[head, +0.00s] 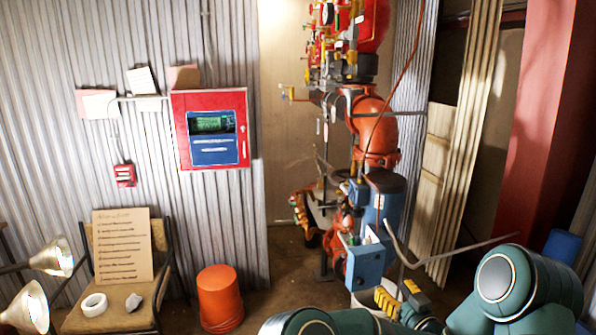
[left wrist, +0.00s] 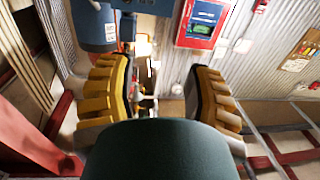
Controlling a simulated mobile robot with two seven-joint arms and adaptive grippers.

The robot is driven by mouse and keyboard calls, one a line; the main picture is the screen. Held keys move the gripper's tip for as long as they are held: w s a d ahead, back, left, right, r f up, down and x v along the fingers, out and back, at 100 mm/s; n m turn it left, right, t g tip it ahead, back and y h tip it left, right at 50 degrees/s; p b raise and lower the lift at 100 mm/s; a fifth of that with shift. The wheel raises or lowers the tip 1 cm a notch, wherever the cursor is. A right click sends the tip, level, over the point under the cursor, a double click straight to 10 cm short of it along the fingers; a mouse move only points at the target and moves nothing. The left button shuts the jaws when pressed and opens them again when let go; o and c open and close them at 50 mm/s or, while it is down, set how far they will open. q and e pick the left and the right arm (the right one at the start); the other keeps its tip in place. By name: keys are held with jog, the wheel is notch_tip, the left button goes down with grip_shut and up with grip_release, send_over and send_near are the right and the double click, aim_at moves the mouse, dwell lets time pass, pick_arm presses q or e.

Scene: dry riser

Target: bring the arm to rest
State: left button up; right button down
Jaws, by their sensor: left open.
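My left gripper (head: 400,296) shows at the bottom of the head view, right of centre, with yellow ribbed fingers. It is in front of the riser's blue lower parts; I cannot tell the exact gap to them. In the left wrist view the two yellow fingers (left wrist: 158,66) stand wide apart with nothing gripped between them. My green and grey arm links fill the lower right of the head view. My right gripper is in neither view.
The red riser pipework (head: 376,125) stands behind my gripper. A red alarm panel (head: 211,130) hangs on the corrugated wall. An orange bucket (head: 220,298), a chair (head: 110,318) with a tape roll (head: 94,304), and lamps (head: 52,258) stand left.

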pick_arm(q)
jog(key=w+a+f+m+h, duration=0.3)
jog(key=a+f+h, duration=0.2)
jog(key=s+a+f+m+g+h, duration=0.1)
jog(key=s+a+f+g+h, duration=0.45)
jog(key=a+f, duration=0.7)
jog(key=s+a+f+g, duration=0.2)
jog(key=s+a, duration=0.3)
jog(key=s, duration=0.3)
jog(key=s+a+f+n+g+y, duration=0.1)
jog(key=s+a+g, duration=0.3)
jog(key=s, duration=0.5)
jog(key=s+a+f+n+g, duration=0.1)
jog(key=s+a+f+g, duration=0.2)
jog(key=s+a, duration=0.4)
jog(key=shift+s+g, duration=0.55)
jog(key=shift+s, duration=0.4)
jog(key=shift+w+d, duration=0.1)
jog(key=shift+w, duration=0.05)
